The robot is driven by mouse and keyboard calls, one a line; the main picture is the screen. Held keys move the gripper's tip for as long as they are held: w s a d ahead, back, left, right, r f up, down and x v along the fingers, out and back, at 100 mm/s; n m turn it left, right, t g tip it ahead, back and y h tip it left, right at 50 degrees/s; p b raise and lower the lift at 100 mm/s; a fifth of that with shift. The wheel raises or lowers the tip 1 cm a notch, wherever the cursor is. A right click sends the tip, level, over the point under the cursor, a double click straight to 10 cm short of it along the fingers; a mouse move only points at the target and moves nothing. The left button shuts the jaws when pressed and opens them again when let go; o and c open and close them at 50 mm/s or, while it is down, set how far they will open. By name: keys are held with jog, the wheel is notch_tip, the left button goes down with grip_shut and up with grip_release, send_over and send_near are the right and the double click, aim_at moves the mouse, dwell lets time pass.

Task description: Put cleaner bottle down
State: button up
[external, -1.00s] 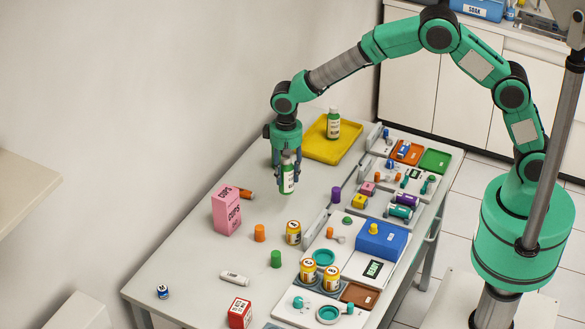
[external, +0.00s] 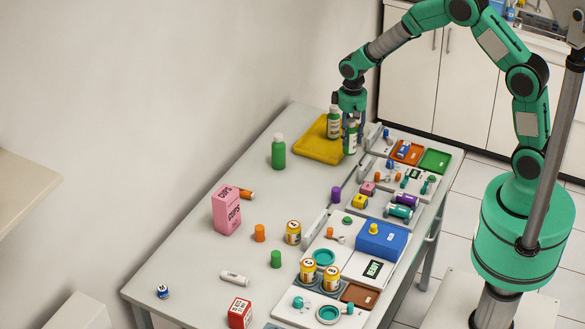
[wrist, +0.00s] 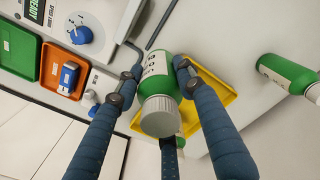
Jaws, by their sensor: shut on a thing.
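My gripper (external: 350,128) is shut on the cleaner bottle (external: 350,141), green with a white label, at the right side of the yellow tray (external: 312,150). A similar labelled bottle (external: 334,124) stands on the tray, just left of my gripper. Another green bottle (external: 278,152) stands on the table, left of the tray.
An orange tray (external: 407,152) and a green tray (external: 435,160) lie right of my gripper, with devices in front. A pink box (external: 227,212), a purple cylinder (external: 336,194) and several small items stand nearer. The table between the pink box and yellow tray is mostly clear.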

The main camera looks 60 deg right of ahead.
jog(key=s+d, duration=0.2)
jog(key=d, duration=0.2)
jog(key=shift+s+d+f, duration=0.2)
jog(key=shift+s+f, duration=0.05)
jog(key=shift+s, duration=0.15)
jog(key=b, duration=0.2)
send_over(325, 145)
jog(key=shift+d+f, duration=0.1)
jog(key=shift+f, duration=0.65)
jog(key=shift+f, duration=0.1)
jog(key=shift+f+b, duration=0.75)
jog(key=shift+f, duration=0.95)
jog(key=shift+f, duration=0.1)
jog(key=o, duration=1.3)
